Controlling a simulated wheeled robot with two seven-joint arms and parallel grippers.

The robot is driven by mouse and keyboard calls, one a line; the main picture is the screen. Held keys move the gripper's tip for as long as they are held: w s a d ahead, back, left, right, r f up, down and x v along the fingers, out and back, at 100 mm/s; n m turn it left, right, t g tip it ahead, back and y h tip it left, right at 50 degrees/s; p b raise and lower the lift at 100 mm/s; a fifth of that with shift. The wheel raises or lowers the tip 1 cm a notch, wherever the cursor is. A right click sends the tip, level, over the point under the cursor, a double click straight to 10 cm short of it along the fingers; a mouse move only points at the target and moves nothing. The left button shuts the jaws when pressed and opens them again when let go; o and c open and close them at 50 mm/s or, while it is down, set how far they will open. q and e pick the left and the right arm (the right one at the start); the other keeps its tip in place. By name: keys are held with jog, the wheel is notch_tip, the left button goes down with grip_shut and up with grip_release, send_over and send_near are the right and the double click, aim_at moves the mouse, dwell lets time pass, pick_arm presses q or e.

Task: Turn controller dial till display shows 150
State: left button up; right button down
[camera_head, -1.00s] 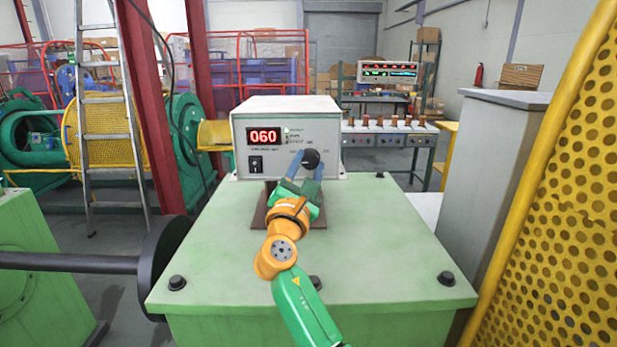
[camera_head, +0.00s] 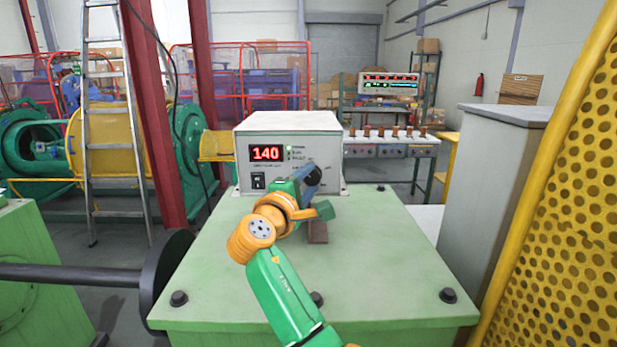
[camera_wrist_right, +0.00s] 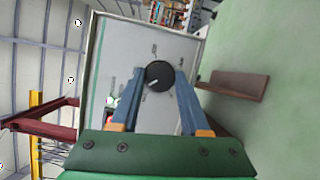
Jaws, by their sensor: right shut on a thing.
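The white controller box (camera_head: 236,160) stands on the green cabinet top. Its red display (camera_head: 265,153) reads 140. The black dial (camera_head: 313,172) is on the right of its front panel, partly covered by my gripper. My right gripper (camera_head: 308,176) has its blue fingers at the dial and is shut on it, rolled over to one side. In the right wrist view the round dial (camera_wrist_right: 158,75) with a white pointer mark sits between the two finger tips. My left gripper is not in view.
The green cabinet top (camera_head: 390,270) is mostly clear, with dark bolts near its corners. A brown block (camera_head: 318,232) is below the box. A yellow perforated guard (camera_head: 560,210) rises at the right, and a black disc on a shaft (camera_head: 165,280) is at the left.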

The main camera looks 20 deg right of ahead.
jog(key=shift+m+g, duration=0.3)
jog(key=shift+m, duration=0.2)
jog(key=shift+p, duration=0.3)
jog(key=shift+c, duration=1.9)
grip_release()
jog(key=shift+s+a+f+b, duration=0.1)
jog(key=shift+s+a+b, duration=0.1)
jog(key=shift+s+b, duration=0.15)
jog(key=b+v, duration=0.3)
jog(key=v, duration=0.3)
jog(key=shift+s, duration=0.15)
